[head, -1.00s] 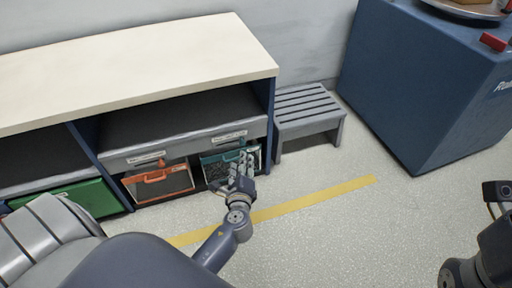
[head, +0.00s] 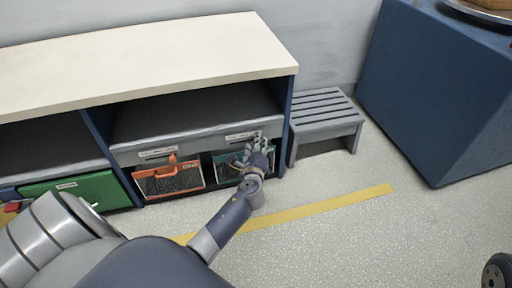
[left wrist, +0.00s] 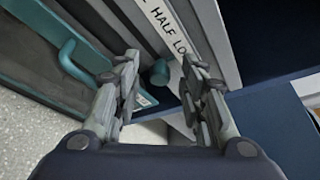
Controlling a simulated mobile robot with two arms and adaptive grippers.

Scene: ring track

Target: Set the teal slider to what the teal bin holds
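The teal bin (head: 228,170) sits in the lower right of the shelf unit, partly hidden by my left gripper (head: 257,147). In the left wrist view its teal handle (left wrist: 70,62) and dark front show at left; its contents are not clear. The teal slider knob (left wrist: 160,72) shows between the fingertips of my left gripper (left wrist: 160,78), beside a white label strip (left wrist: 170,30) where "HALF LO" can be read. The fingers are open, with gaps visible on both sides of the knob.
An orange bin (head: 168,182) with its own label strip stands left of the teal one, and a green bin (head: 92,190) further left. A grey slatted stool (head: 325,118) stands close right of the shelf unit. A blue block (head: 440,95) stands further right.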

